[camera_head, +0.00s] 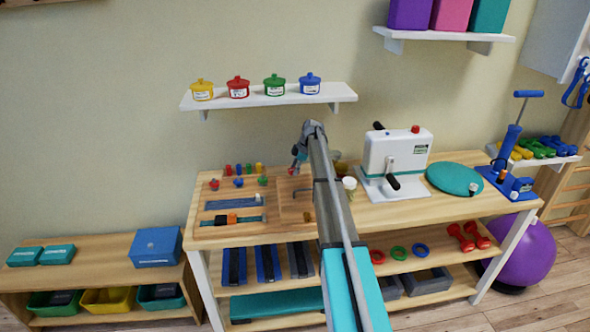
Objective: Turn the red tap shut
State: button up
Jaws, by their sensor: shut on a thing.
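My gripper (294,169) is over the back of the wooden activity board (208,232), at its right part. It is shut on a small reddish thing at its fingertips, too small and too covered to name with certainty. A small red knob (214,184) stands at the board's left, beside a blue knob (238,182) and a green knob (262,180), apart from my gripper. I cannot tell which red piece is the tap. My arm hides part of the board's right side.
Several coloured pegs (243,169) stand behind the knobs. A white cup (349,184) and a white cranked machine (396,160) stand right of my arm. A shelf with coloured pots (268,98) hangs above. A teal disc (454,179) lies farther right.

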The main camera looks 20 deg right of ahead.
jog(key=shift+s+m, duration=0.1)
jog(key=shift+m, duration=0.3)
